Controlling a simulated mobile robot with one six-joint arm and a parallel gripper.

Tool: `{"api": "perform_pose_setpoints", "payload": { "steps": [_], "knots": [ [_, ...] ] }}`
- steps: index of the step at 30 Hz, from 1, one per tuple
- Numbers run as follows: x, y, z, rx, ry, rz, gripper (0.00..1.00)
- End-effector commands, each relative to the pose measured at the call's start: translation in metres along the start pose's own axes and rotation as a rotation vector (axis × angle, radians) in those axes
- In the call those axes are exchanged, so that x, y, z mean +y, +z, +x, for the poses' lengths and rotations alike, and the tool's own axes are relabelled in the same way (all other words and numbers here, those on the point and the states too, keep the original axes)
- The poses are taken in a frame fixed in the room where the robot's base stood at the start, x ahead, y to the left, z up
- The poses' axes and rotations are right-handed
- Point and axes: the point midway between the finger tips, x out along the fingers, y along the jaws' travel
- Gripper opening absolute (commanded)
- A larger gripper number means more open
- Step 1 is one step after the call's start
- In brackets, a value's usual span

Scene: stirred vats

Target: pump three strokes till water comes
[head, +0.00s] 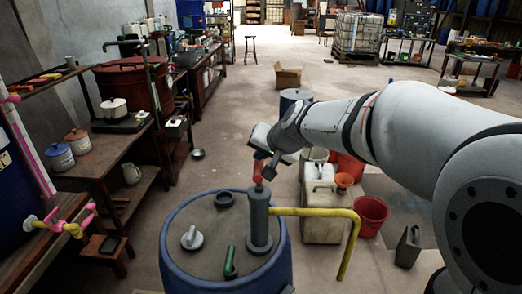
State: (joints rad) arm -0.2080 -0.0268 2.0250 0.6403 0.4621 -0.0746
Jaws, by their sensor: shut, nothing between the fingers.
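A blue barrel (225,262) with a grey-brown lid stands in front of me. A hand pump stands on its lid, with a grey body (260,222), a yellow spout (318,212) bent down at the right, and a red handle part (258,171) at the top. My arm reaches in from the right. My gripper (264,158) is shut, right above the red part; I cannot tell whether they touch. No water shows at the spout end.
A dark cap, a grey cap and a green-handled item lie on the lid. Right of the barrel stand a pale canister (325,215), a red bucket (369,214) and a dark can (409,246). Pink and yellow pipework (62,225) and benches line the left. The floor behind is open.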

Motion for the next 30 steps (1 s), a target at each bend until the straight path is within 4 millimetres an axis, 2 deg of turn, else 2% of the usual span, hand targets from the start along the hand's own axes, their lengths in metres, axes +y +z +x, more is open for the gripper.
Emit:
{"api": "perform_pose_setpoints", "payload": {
  "steps": [30],
  "knots": [
    [0.0072,0.0077,0.0096,-0.004,0.002,0.0,0.0]
  ]
}}
